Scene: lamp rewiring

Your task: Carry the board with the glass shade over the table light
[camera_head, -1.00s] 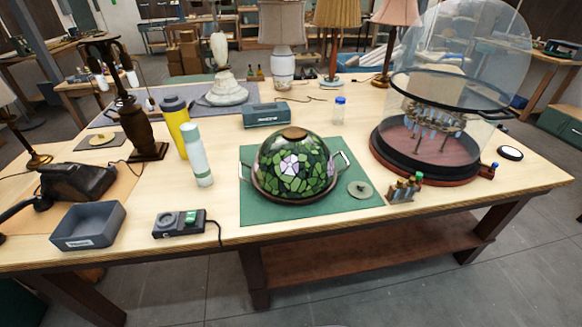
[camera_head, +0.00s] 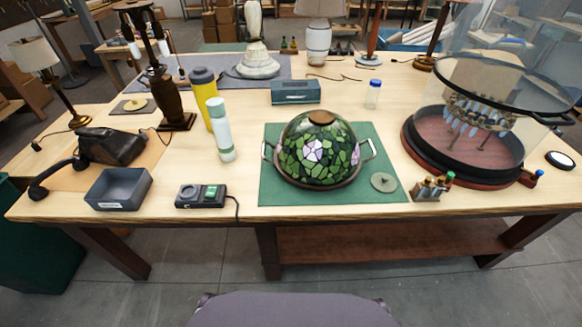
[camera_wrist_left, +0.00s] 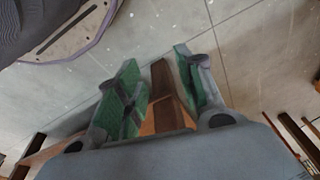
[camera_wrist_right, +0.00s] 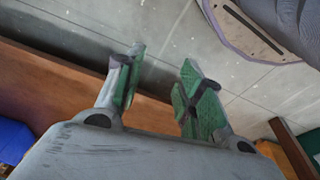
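The bare lamp post with several candle-like sockets (camera_head: 163,90), perhaps the table light, stands at the back left. My left gripper (camera_wrist_left: 157,92) is open and empty above the floor in its wrist view. My right gripper (camera_wrist_right: 156,88) is open and empty too. Neither gripper shows in the head view.
A yellow bottle (camera_head: 206,95) and a pale spray can (camera_head: 220,130) stand between post and shade. A grey tray (camera_head: 119,189) and a black device (camera_head: 201,196) lie near the front edge. A glass dome on a round base (camera_head: 463,143) stands right. A small disc (camera_head: 383,182) lies on the mat.

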